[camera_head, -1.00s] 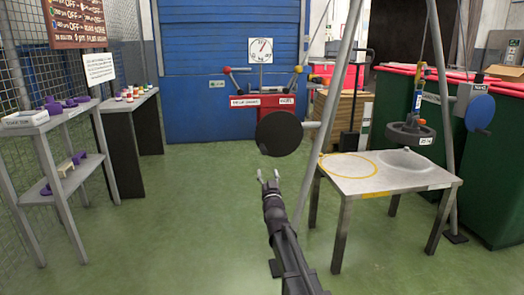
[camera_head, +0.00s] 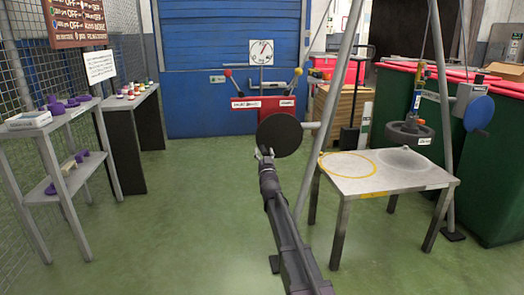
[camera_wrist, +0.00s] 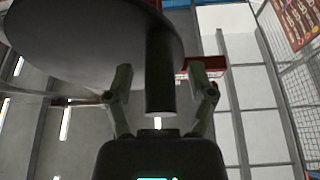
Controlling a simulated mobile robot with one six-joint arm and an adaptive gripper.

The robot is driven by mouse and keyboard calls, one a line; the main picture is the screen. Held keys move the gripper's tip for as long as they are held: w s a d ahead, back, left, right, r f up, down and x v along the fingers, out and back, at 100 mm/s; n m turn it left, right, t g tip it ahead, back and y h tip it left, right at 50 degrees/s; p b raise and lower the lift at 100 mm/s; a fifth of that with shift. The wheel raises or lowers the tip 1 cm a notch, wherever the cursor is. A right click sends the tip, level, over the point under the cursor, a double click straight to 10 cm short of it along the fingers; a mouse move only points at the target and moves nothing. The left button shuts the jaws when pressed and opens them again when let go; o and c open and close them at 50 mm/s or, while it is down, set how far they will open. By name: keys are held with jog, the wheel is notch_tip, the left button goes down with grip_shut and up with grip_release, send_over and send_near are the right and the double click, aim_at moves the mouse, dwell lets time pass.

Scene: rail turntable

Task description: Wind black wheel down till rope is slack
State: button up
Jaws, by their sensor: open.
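The black wheel (camera_head: 283,134) is a dark disc on a shaft from the grey frame leg, left of the table (camera_head: 395,182). My gripper (camera_head: 263,152) is at its lower left edge. In the wrist view my gripper (camera_wrist: 164,85) is open, with a finger on each side of the wheel's dark handle (camera_wrist: 160,70); clear gaps show on both sides. The wheel's disc (camera_wrist: 80,40) fills the upper left there. A dark round weight (camera_head: 424,140) hangs from a yellow and blue hook piece on the rope, seemingly just above the table. The thin rope looks straight.
A blue wheel (camera_head: 479,112) is on the frame's right leg. A yellow ring (camera_head: 347,165) is painted on the table. A red lever box (camera_head: 262,116) stands behind the black wheel. Shelves (camera_head: 45,122) stand left; green bins (camera_head: 500,170) right. The floor between is clear.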

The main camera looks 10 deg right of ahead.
jog(key=shift+w, duration=0.15)
grip_shut()
jog(key=shift+a, duration=0.35)
jog(key=shift+d, duration=0.15)
jog(key=shift+d+f+n, duration=0.1)
jog(key=shift+d+n, duration=0.1)
jog(key=shift+n, duration=0.1)
dwell(0.3)
